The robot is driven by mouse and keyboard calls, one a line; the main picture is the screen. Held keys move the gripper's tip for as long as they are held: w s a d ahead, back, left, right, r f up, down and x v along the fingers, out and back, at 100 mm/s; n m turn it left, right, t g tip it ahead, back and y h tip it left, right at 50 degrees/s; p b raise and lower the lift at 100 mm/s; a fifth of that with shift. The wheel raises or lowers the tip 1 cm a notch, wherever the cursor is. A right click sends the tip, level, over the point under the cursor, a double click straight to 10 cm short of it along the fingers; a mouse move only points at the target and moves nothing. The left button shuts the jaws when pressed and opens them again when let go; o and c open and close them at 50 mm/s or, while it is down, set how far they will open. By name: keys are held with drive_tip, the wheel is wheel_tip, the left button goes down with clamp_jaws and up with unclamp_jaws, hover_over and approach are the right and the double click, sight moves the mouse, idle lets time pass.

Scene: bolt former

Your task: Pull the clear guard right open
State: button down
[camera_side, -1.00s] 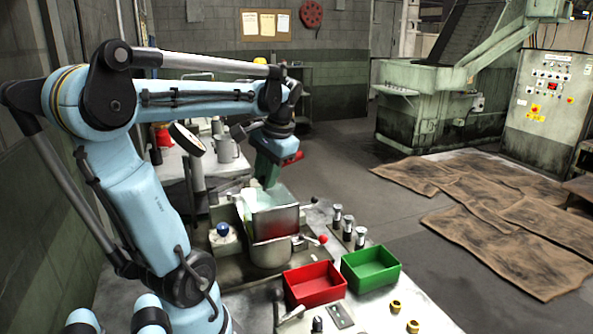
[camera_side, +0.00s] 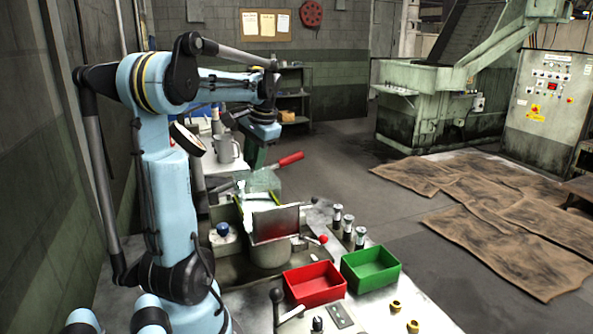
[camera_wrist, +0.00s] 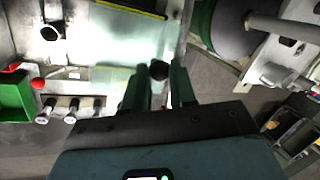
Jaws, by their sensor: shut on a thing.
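The clear guard (camera_side: 263,182) is a pale, see-through panel with a yellow-green edge, lying toward the back of the machine in the side view. In the wrist view the guard (camera_wrist: 125,42) fills the upper middle. A black knob (camera_wrist: 159,69) sits at its edge, between my fingers. My gripper (camera_wrist: 159,88) is shut on this knob, with one green finger on each side. In the side view my gripper (camera_side: 255,160) points down at the guard's far end; its fingertips are hard to make out there. A steel plate (camera_side: 277,222) with a red reflection stands uncovered in front.
A red-handled lever (camera_side: 288,160) sticks out right of my gripper. A red bin (camera_side: 314,304) and a green bin (camera_side: 371,284) stand in front, near several small metal posts (camera_side: 348,227). A grey mug (camera_side: 227,148) stands on the bench behind.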

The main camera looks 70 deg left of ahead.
drive_tip(key=shift+a, duration=0.3)
drive_tip(key=c, duration=0.9)
unclamp_jaws()
drive_tip(key=shift+d, duration=0.1)
drive_tip(key=v, duration=1.2)
drive_tip(key=w+d+f+m+t, duration=0.2)
drive_tip(key=w+d+f+t, duration=0.15)
drive_tip(key=d, duration=0.55)
drive_tip(key=w+d+f+m+t, duration=0.1)
drive_tip(key=w+d+f+t, duration=0.1)
drive_tip(key=w+d+f, duration=0.45)
drive_tip(key=s+d+f+t+h, duration=0.1)
drive_tip(key=d+f, duration=0.1)
drive_tip(key=d, duration=0.3)
drive_tip(key=d+f+m+t+h, duration=0.1)
drive_tip(key=d+f, duration=0.2)
drive_tip(key=d, duration=0.2)
drive_tip(key=s+d+f+m+t+h, duration=0.1)
drive_tip(key=d+f, duration=0.1)
drive_tip(key=d, duration=0.4)
drive_tip(key=shift+s+f, duration=0.15)
drive_tip(key=shift+s, duration=0.15)
